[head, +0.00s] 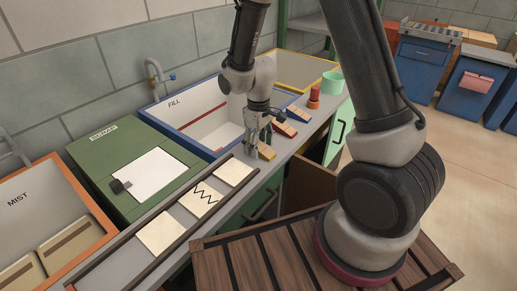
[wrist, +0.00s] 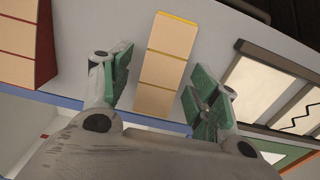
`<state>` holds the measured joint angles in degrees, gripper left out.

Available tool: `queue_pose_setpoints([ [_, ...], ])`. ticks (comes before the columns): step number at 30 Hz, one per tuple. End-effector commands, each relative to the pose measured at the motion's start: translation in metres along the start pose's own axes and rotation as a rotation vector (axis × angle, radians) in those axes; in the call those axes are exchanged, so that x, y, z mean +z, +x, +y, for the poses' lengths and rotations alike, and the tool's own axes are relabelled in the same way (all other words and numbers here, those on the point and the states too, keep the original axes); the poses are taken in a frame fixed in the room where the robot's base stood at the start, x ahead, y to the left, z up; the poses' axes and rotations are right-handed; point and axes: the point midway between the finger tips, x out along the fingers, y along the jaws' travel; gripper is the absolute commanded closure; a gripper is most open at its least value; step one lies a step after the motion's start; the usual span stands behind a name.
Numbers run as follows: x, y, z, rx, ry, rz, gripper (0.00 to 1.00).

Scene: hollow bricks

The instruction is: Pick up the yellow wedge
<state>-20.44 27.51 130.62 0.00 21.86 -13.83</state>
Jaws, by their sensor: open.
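The yellow wedge (head: 266,152) lies on the grey counter ledge in front of the FILL basin. In the wrist view the wedge (wrist: 166,62) shows a tan top divided by lines, with a yellow edge at its far end. My gripper (head: 262,138) is just above and beside it in the head view. In the wrist view my gripper (wrist: 164,82) is open, with one green-padded finger on each side of the wedge and gaps to both.
A wedge with red sides (wrist: 28,42) lies left in the wrist view. In the head view, two more wedges (head: 285,129) (head: 298,114), a red cylinder (head: 314,98) and a mint cup (head: 332,82) stand farther along the ledge. Pale tiles (head: 199,199) lie nearer.

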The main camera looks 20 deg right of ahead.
Motion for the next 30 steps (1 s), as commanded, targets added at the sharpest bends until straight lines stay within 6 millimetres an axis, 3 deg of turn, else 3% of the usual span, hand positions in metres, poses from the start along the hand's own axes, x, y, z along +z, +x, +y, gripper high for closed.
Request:
queue_pose_setpoints([
  [2, 0.0, 0.0, 0.0, 0.0, 0.0, 0.0, 0.39],
  [9, 0.0, 0.0, 0.0, 0.0, 0.0, 0.0, 0.83],
  [11, 0.0, 0.0, 0.0, 0.0, 0.0, 0.0, 0.91],
  [20, -0.001, -0.005, 0.0, 0.0, 0.0, 0.001, 0.91],
  [30, -0.001, -0.07, 0.0, 0.001, 0.0, 0.005, 0.91],
])
